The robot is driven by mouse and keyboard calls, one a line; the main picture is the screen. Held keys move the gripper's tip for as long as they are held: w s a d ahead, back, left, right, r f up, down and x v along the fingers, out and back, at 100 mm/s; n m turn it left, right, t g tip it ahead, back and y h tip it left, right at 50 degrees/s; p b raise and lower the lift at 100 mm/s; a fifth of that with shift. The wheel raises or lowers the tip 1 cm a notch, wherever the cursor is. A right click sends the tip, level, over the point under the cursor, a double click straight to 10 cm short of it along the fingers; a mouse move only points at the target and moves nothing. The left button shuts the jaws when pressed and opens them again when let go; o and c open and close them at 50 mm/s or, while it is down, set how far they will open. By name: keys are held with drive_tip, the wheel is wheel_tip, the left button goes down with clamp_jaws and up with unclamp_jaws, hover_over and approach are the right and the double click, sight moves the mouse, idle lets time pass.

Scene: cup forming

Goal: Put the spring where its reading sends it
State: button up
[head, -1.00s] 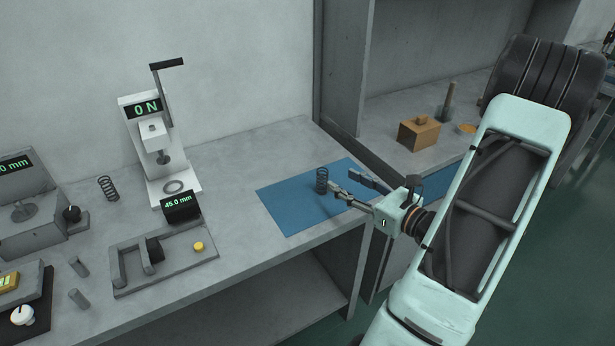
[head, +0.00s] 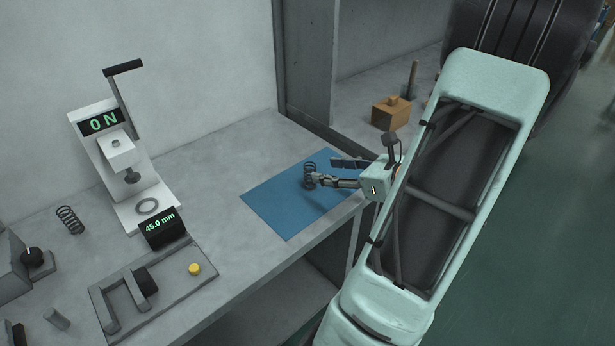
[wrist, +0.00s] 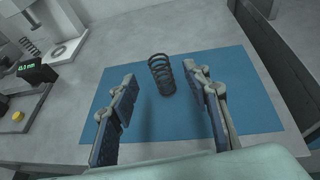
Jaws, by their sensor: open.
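A dark coil spring (head: 309,172) stands upright on the blue mat (head: 275,205). In the wrist view the spring (wrist: 161,75) stands near the mat's far part, ahead of and between my open fingers. My gripper (head: 322,175) is low over the mat, reaching in from the right; in the wrist view my gripper (wrist: 165,105) is open and empty. The force tester (head: 118,155) reads 0 N, with a ring on its base. The gauge display (head: 162,228) reads 45.0 mm. A second dark spring (head: 70,219) leans on the bench at left.
A fixture plate (head: 205,266) with a yellow button (head: 194,269) lies in front of the tester. A grey peg (head: 56,318) is at front left. Bare bench lies between tester and mat.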

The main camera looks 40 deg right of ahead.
sight(306, 163)
drive_tip(key=b+x, duration=0.1)
drive_tip(key=x, duration=0.6)
drive_tip(key=shift+w+a, duration=0.1)
drive_tip(key=shift+w, duration=0.05)
drive_tip(key=c, duration=1.1)
drive_tip(key=shift+c, duration=0.2)
drive_tip(key=shift+r, duration=0.1)
drive_tip(key=shift+r, duration=0.6)
drive_tip(key=s+a+r+p, duration=0.3)
drive_tip(key=s+r, duration=0.8)
drive_tip(key=s, duration=0.2)
drive_tip(key=shift+s+a+r+p, duration=0.25)
drive_tip(key=shift+s+r+p, duration=0.05)
drive_tip(key=shift+p, duration=0.1)
